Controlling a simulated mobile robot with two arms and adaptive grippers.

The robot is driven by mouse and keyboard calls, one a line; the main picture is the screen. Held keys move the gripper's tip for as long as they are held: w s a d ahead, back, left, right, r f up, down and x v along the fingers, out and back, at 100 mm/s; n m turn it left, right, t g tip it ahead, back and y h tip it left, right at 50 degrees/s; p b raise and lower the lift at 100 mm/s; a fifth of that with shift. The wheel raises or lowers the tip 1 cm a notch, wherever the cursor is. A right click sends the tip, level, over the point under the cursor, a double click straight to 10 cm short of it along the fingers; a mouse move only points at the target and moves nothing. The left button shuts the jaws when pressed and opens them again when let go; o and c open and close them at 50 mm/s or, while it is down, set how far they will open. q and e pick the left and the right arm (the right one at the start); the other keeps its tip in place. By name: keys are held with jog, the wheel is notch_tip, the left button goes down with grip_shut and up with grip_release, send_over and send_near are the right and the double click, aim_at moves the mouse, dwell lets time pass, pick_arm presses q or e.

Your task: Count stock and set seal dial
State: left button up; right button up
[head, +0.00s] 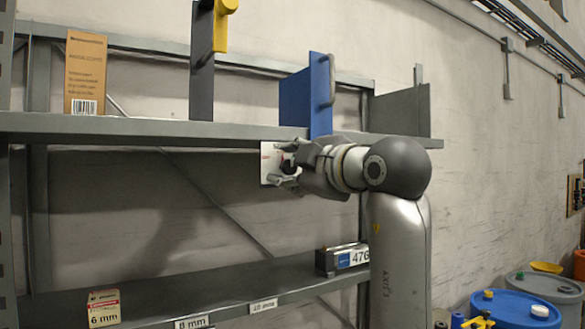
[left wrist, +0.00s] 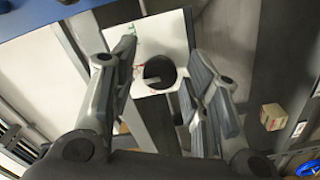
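A white plate with red marks (head: 268,163) hangs just under the upper shelf in the head view. In the left wrist view the plate (left wrist: 165,35) carries a dark round dial knob (left wrist: 159,74) with a pale pointer. My left gripper (head: 283,163) is in front of the plate. In the left wrist view its fingers (left wrist: 160,62) are spread, one on each side of the knob, with a visible gap. A small 6 mm box (head: 103,308) stands on the lower shelf (head: 205,289) at the left. My right gripper is not in view.
The upper shelf (head: 150,128) holds a brown barcoded box (head: 85,75), a dark divider with a yellow handle (head: 222,25) and a blue divider (head: 295,98). Blue drums (head: 515,308) stand at lower right.

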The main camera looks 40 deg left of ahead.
pick_arm(q)
jog(key=shift+d, duration=0.1)
jog(key=v, duration=1.2)
